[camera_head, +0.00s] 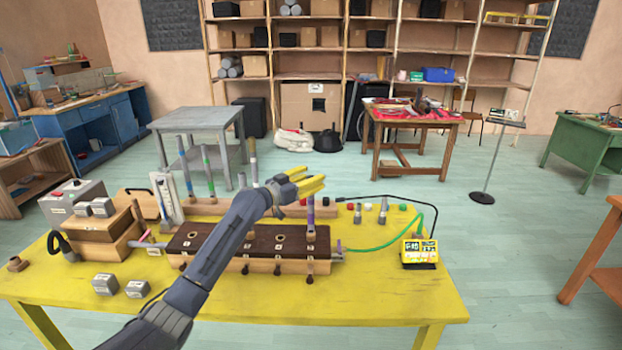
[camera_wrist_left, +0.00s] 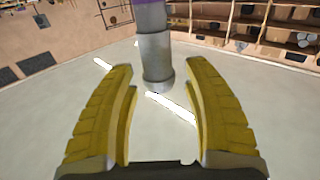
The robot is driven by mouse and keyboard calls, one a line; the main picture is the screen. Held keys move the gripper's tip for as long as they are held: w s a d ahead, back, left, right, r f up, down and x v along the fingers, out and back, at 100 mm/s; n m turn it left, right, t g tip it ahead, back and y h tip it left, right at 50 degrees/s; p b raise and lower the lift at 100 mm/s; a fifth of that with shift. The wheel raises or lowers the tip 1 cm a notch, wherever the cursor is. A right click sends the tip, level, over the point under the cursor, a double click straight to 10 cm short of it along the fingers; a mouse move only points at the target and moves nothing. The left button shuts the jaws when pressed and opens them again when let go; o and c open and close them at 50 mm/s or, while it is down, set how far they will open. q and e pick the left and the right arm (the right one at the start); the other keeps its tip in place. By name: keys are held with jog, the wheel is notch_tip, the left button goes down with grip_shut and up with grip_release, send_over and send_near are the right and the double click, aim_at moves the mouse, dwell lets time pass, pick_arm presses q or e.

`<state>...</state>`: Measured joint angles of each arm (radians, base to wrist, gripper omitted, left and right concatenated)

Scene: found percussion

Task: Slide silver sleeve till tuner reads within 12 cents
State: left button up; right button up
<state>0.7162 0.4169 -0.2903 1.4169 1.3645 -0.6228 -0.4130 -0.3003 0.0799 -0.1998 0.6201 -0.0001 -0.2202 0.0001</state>
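In the left wrist view, a silver sleeve (camera_wrist_left: 157,60) sits around a tube with a purple band (camera_wrist_left: 151,16) above it. My left gripper, yellow-fingered in the head view (camera_head: 318,184), is open; in the wrist view its fingers (camera_wrist_left: 160,92) stand on either side of the sleeve with gaps between. In the head view, a tube with a purple part (camera_head: 311,211) stands at the right of the dark-topped rack (camera_head: 245,240), just below the fingers; I cannot make out the sleeve there. The yellow tuner (camera_head: 420,251) stands at the table's right; its reading is too small to read. My right gripper is not in view.
Other tubes (camera_head: 208,168) stand upright behind the rack. Wooden boxes (camera_head: 103,232) and small grey blocks (camera_head: 106,284) are on the left of the yellow table (camera_head: 380,297). A green cable (camera_head: 385,246) runs between rack and tuner. The table's front right is clear.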

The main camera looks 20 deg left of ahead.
pick_arm(q)
grip_shut()
jog(key=shift+r, duration=0.7)
dwell(0.6)
jog(key=shift+o, duration=0.2)
grip_release()
